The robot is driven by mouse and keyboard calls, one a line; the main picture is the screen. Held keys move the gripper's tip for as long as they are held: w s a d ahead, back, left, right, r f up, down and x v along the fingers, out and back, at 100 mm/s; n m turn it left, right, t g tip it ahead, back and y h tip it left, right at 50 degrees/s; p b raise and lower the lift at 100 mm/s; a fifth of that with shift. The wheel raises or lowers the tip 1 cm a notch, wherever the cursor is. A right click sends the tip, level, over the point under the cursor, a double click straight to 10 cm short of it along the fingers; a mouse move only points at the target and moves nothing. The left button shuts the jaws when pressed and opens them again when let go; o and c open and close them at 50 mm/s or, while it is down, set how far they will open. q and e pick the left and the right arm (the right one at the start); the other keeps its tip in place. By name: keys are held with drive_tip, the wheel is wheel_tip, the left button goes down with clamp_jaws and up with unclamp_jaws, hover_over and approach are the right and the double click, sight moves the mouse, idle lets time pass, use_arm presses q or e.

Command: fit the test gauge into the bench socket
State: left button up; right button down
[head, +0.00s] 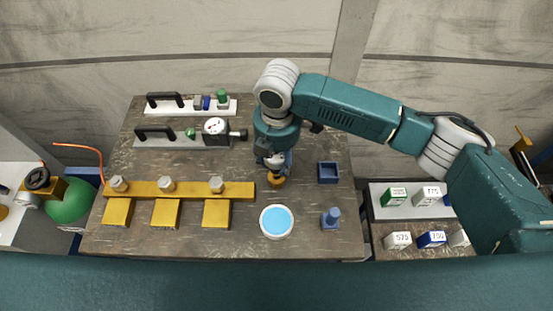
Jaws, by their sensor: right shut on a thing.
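My right gripper (274,162) points down over the middle right of the table. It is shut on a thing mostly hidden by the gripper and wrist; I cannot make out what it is. An orange-yellow part (277,180) shows just under the fingers; I cannot tell whether it belongs to the held thing or to a fitting on the table. A round white dial gauge (215,126) sits on a grey plate with a black handle, left of the gripper. I cannot tell for sure which thing is the bench socket. My left gripper is not in view.
A yellow bar (195,189) with several silver knobs lies left of the gripper. A blue square box (328,172), a blue peg-like piece (331,218) and a white-rimmed blue dish (276,222) stand nearby. A handled white plate (167,107) lies behind. Numbered boxes (398,240) stand right.

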drive_tip(key=shift+r, duration=0.1)
drive_tip(key=shift+p, duration=0.45)
drive_tip(key=shift+p, duration=0.5)
idle(0.9)
drive_tip(key=shift+p, duration=0.3)
drive_tip(key=shift+f+b, duration=0.9)
drive_tip(key=shift+f, duration=1.25)
drive_tip(key=c, duration=0.8)
unclamp_jaws()
drive_tip(key=shift+o, duration=0.2)
drive_tip(key=shift+r, duration=0.15)
wheel_tip(320, 180, up, 12)
drive_tip(key=shift+s+f, duration=0.1)
